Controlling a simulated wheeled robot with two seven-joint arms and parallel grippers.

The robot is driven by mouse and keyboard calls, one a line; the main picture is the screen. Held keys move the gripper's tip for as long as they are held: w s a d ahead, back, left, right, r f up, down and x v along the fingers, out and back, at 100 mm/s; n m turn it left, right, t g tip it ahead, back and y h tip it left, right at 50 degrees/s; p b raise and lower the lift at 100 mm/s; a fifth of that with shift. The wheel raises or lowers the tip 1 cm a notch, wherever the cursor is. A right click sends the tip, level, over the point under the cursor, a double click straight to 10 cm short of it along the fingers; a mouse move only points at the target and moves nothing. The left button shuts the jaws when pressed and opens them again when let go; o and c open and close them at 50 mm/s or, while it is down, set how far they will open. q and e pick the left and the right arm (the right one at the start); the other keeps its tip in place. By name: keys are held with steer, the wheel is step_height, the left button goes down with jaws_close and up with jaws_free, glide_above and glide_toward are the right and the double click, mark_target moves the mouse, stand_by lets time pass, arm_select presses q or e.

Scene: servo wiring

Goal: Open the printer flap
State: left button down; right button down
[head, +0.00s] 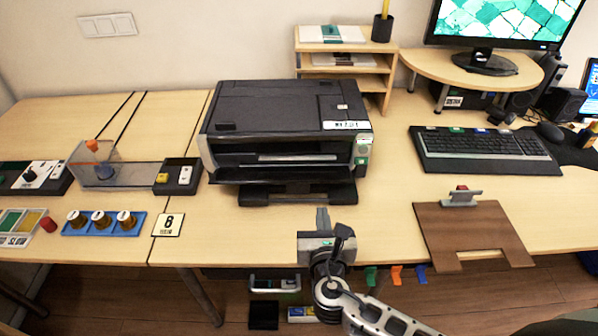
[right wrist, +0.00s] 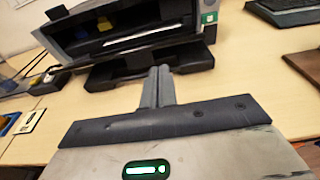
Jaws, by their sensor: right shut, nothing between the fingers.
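The black printer (head: 275,105) stands on the table, centre of the head view. Its front has a wide dark opening with a pale strip inside; a yellow part also shows inside the printer (right wrist: 130,45) in the right wrist view. A dark panel (head: 282,174), which looks like the flap, projects below the opening; its exact angle is hard to tell. A lower black tray or base juts out beneath it. My right gripper (head: 322,214) is shut and empty, in front of the printer's lower edge. Its closed fingers (right wrist: 160,75) point at the printer. My left gripper is out of view.
A keyboard (head: 485,145) and a brown clipboard (head: 470,232) lie to the right. A wooden shelf (head: 390,75) stands behind. A number card (head: 168,225), a blue holder (head: 130,229) and switch boxes are to the left. The tabletop before the printer is clear.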

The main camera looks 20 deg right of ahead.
steer(key=shift+s+d+m+g, duration=0.25)
steer(key=shift+s+m+g, duration=0.1)
steer(key=shift+m, duration=0.55)
steer(key=s+m+g, duration=0.1)
steer(key=m, duration=0.2)
steer(key=s+d+m+g+h, duration=0.1)
steer(key=m, duration=0.1)
steer(key=s+d+m+g, duration=0.1)
steer(key=s+m, duration=0.1)
steer(key=m, duration=0.1)
steer(key=shift+d+f+m+g, duration=0.25)
steer(key=shift+f+m, duration=0.05)
steer(key=s+a+r+m+g+y, duration=0.1)
steer(key=s+a+m+g+y, duration=0.2)
steer(key=s+m, duration=0.6)
steer(key=s+r+m+g+y, duration=0.2)
steer(key=s+m+g+y, duration=0.15)
steer(key=s+m, duration=0.55)
steer(key=w+a+f+t+y, duration=0.1)
steer(key=w+a+f+t, duration=0.1)
steer(key=w+f, duration=0.2)
steer(key=w+a+f+m+t+y, duration=0.1)
steer(key=w+a+f+t, duration=0.2)
steer(key=f, duration=0.2)
steer(key=shift+w+f, duration=0.35)
